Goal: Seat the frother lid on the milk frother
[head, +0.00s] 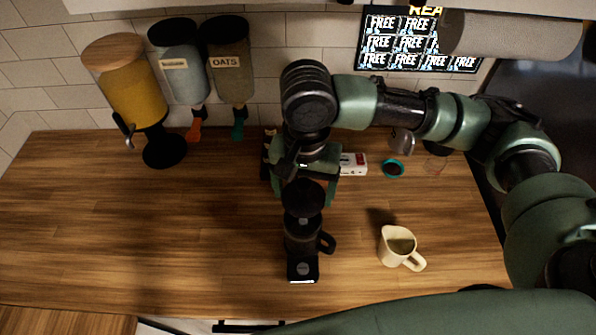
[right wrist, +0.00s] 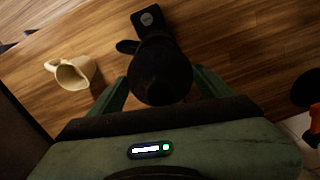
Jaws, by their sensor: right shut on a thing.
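The milk frother (head: 303,239) is a dark jug with a handle on its right, standing on a black base near the counter's front. My right gripper (head: 303,183) points down just behind it, shut on the dark round frother lid (head: 303,197). In the right wrist view the lid (right wrist: 162,75) sits between the two green fingers and hides most of the frother; only the base (right wrist: 150,20) and the handle (right wrist: 127,46) show past it. I cannot tell whether the lid touches the frother rim. My left gripper is not in view.
A cream pitcher (head: 390,250) stands to the right of the frother. A white box (head: 354,163) and a small teal-rimmed cup (head: 392,169) lie behind. Dispensers, one with yellow contents (head: 137,92), line the back left wall. The left counter is clear.

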